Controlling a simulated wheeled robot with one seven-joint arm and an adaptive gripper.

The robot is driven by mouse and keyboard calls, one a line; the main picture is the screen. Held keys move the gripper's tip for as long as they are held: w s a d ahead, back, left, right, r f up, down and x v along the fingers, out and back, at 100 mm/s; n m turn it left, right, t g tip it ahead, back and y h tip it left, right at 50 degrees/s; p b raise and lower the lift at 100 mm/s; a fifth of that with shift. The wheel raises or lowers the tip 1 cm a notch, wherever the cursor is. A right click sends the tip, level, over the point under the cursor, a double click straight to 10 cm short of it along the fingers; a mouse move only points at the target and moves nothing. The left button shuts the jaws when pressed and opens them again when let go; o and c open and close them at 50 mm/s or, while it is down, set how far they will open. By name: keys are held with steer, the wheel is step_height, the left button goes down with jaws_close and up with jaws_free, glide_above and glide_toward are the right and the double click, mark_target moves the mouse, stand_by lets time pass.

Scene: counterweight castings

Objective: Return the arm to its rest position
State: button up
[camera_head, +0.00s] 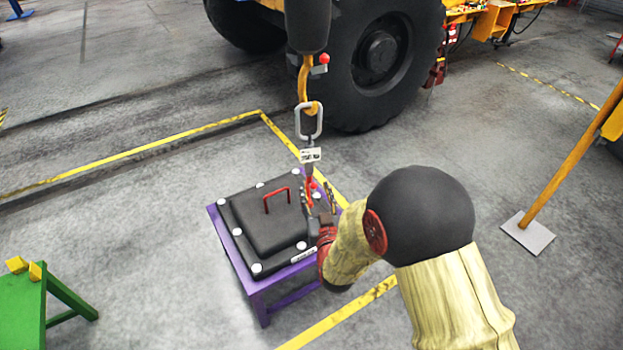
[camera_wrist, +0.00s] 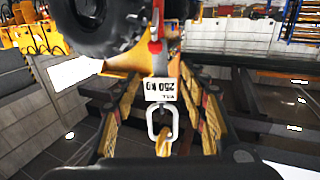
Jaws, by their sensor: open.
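My gripper (camera_head: 319,200) is at the right edge of the black casting in the head view, its jaws open around the hanging red hook (camera_head: 309,186). In the wrist view the fingers stand on both sides of the hook's load tag (camera_wrist: 171,90), which reads 250 KG upside down; I cannot tell if they touch the hook. The black casting (camera_head: 262,222) has a red handle (camera_head: 266,204) and lies on a purple stand (camera_head: 254,287). The hook hangs right of the handle in the head view, with its lower end partly hidden by my gripper.
A metal link (camera_head: 299,124) and orange hoist hook (camera_head: 303,80) hang above the red hook. A large tyre (camera_head: 345,90) stands behind. A green table (camera_head: 22,312) is at lower left, and a yellow post (camera_head: 575,150) at right. Floor between them is mostly clear.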

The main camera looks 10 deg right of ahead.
steer(key=shift+s, duration=0.2)
steer(key=s+a+f+g+y, duration=0.1)
steer(key=s+f+g, duration=0.15)
steer(key=f, duration=0.35)
steer(key=s+f+g, duration=0.2)
steer(key=f+g, duration=0.2)
steer(key=f, duration=0.3)
steer(key=s+a+g, duration=0.1)
steer(key=s+g, duration=0.3)
steer(key=s, duration=0.2)
steer(key=s+d+r+n+g, duration=0.15)
steer(key=s+r+g, duration=0.35)
steer(key=s+r, duration=1.35)
steer(key=s+d+r+t, duration=0.2)
steer(key=s+r+t, duration=0.1)
steer(key=r, duration=0.6)
steer(key=shift+s+d+m, duration=0.15)
steer(key=shift+s+m, duration=0.1)
steer(key=shift+m, duration=0.1)
steer(key=shift+c, duration=0.4)
